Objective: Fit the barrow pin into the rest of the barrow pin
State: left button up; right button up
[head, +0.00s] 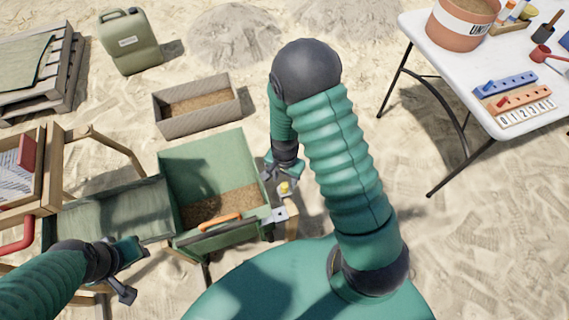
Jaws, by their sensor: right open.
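I cannot surely make out the barrow pin or its rest. A small yellow piece (285,187) shows just below my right gripper (283,173), beside the green box (205,160). The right gripper is open, at the right side of that box; I cannot tell whether it touches the yellow piece. A grey metal plate (279,215) sits at the box's front right corner. An orange piece (220,221) lies along the box's front edge. My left gripper (128,268) is over the lower left, in front of the grey-green cloth surface; its finger opening is unclear.
A grey bin (198,107) stands behind the green box. A green jerrycan (129,42) and pallets (45,75) are at upper left. A wooden frame with trays (30,180) is at left. A white table (448,55) stands at right. Open sand lies between.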

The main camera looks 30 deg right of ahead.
notch_tip(320, 180, up, 12)
jog(key=p, duration=0.2)
jog(key=shift+p, duration=0.35)
